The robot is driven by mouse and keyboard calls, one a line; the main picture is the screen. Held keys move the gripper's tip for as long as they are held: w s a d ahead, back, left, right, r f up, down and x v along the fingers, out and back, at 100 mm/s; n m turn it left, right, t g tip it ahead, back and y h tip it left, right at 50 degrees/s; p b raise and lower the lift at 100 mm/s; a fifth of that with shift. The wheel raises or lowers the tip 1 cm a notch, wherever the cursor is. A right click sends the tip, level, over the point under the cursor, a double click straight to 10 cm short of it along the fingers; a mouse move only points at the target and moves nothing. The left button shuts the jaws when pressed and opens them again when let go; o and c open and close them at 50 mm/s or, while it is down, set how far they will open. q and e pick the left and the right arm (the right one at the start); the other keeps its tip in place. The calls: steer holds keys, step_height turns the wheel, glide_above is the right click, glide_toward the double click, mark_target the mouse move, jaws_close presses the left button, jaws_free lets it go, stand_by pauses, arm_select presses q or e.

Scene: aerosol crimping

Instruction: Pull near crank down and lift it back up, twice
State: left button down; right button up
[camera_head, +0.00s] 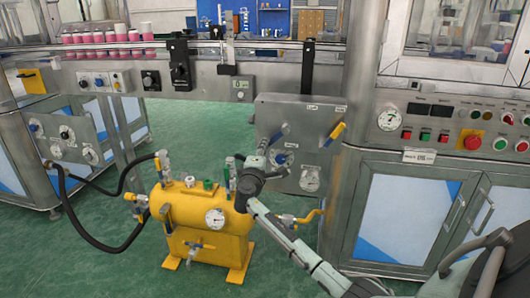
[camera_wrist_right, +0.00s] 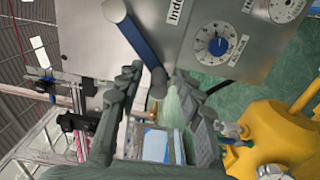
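A grey panel box (camera_head: 300,160) carries two cranks. My right gripper (camera_head: 264,158) is just below and left of the left crank. In the right wrist view the blue crank arm (camera_wrist_right: 136,35) slants down, and its grey end lies between the spread fingers of the right gripper (camera_wrist_right: 160,85). The fingers look open around it; I cannot tell whether they touch it. My left gripper is not in view.
A yellow tank (camera_head: 205,238) with a gauge, valves and a black hose stands left of my right arm. Dials (camera_head: 310,178) sit low on the panel. A control cabinet (camera_head: 410,205) stands at the right. Green floor is open at the left.

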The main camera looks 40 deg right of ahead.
steer(key=v, duration=1.2)
steer(key=shift+d, duration=0.1)
